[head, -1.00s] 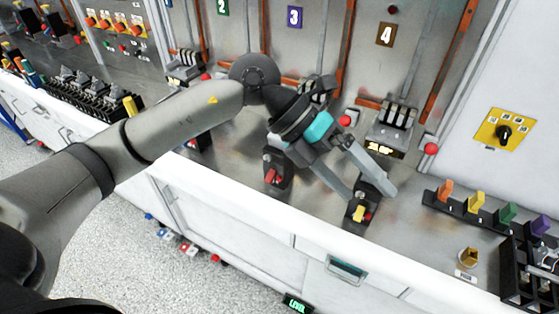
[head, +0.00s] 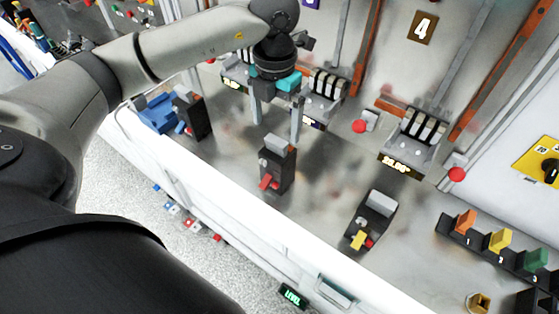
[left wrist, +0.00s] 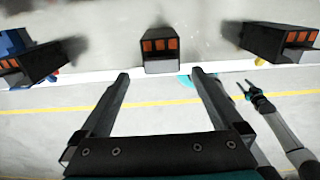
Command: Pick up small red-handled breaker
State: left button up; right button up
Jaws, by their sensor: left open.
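The small red-handled breaker (head: 276,165) stands upright on the grey bench, a dark block with a grey top and a red lever at its front. My left gripper (head: 275,128) is open and empty, its two fingers pointing down behind and above this breaker, apart from it. In the left wrist view, a dark breaker with orange slots (left wrist: 160,50) lies ahead, in line with the gap between the open fingers (left wrist: 160,76). My right gripper (left wrist: 246,90) shows small at the right of that view; its jaw state is unclear.
A yellow-handled breaker (head: 371,220) stands to the right, and a dark breaker (head: 192,115) with a blue part (head: 158,113) to the left. Panel units (head: 413,138) with red knobs line the back. Coloured tabs (head: 500,240) stand at the right. The white bench edge (head: 225,190) runs in front.

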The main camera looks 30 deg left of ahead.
aim_at(276, 140)
pick_arm(q)
notch_tip(276, 140, down, 5)
jog(key=shift+r, duration=0.2)
jog(key=shift+f, duration=0.4)
notch_tip(276, 140, down, 5)
jog(key=shift+w+d+p, duration=0.1)
jog(key=shift+p, duration=0.65)
pick_arm(e)
jog(key=shift+w+r, duration=0.7)
jog(key=shift+r, duration=0.2)
pick_arm(q)
jog(key=shift+c, duration=0.4)
jog(key=c, duration=0.4)
grip_shut()
pick_arm(e)
jog(key=shift+s, duration=0.2)
pick_arm(q)
jog(key=shift+r, duration=0.1)
